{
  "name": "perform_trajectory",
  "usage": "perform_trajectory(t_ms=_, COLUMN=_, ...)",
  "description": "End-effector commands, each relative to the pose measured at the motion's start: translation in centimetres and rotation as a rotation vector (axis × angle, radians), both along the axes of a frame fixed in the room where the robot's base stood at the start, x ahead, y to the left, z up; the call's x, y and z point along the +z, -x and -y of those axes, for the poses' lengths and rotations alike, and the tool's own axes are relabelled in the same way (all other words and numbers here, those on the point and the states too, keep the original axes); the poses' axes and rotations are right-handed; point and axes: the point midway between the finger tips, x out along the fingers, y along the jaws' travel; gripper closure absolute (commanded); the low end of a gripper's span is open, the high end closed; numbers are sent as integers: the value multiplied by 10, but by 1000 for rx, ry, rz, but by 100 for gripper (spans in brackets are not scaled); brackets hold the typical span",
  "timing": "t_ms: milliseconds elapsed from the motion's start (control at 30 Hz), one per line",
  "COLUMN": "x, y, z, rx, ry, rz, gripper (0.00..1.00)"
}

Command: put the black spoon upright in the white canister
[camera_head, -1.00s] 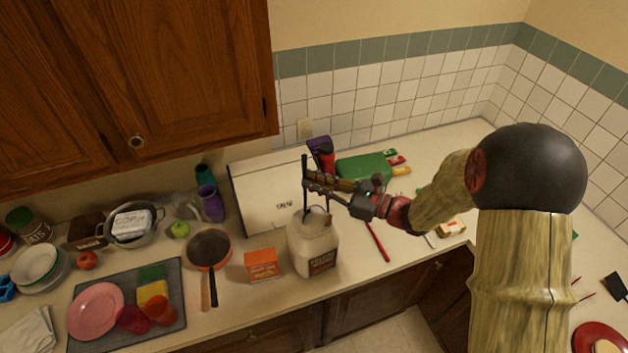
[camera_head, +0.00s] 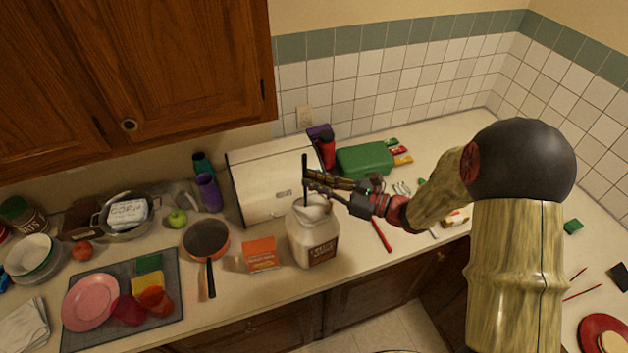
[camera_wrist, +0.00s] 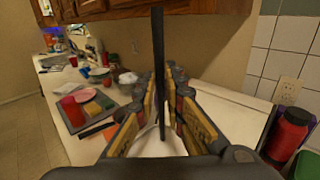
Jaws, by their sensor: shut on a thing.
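The black spoon (camera_head: 305,168) is a thin dark upright handle between the fingers of my gripper (camera_head: 308,180). In the wrist view the spoon's handle (camera_wrist: 159,60) rises upright between the two fingers of my gripper (camera_wrist: 160,110). My gripper is shut on it. The white canister (camera_head: 318,238), with a brown label, stands on the counter below my gripper. Its white top also shows beneath the fingers in the wrist view (camera_wrist: 150,145). The spoon's lower end is at the canister's mouth; how deep it reaches I cannot tell.
An orange box (camera_head: 261,254) and a frying pan (camera_head: 206,240) stand left of the canister. The cream bread box (camera_head: 268,180) is close behind. A red bottle (camera_head: 327,152) and a green box (camera_head: 364,161) are behind right. A red stick (camera_head: 381,235) lies to the right.

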Motion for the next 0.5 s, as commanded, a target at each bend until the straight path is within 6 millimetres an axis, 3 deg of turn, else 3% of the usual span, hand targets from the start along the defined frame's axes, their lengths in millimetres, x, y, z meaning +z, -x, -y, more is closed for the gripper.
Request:
perform_trajectory(t_ms=133, x=0, y=0, z=0, rx=0, ry=0, rz=0, gripper=100)
perform_trajectory(t_ms=167, x=0, y=0, z=0, rx=0, ry=0, rz=0, gripper=89)
perform_trajectory(t_ms=500, x=0, y=0, z=0, rx=0, ry=0, rz=0, gripper=69)
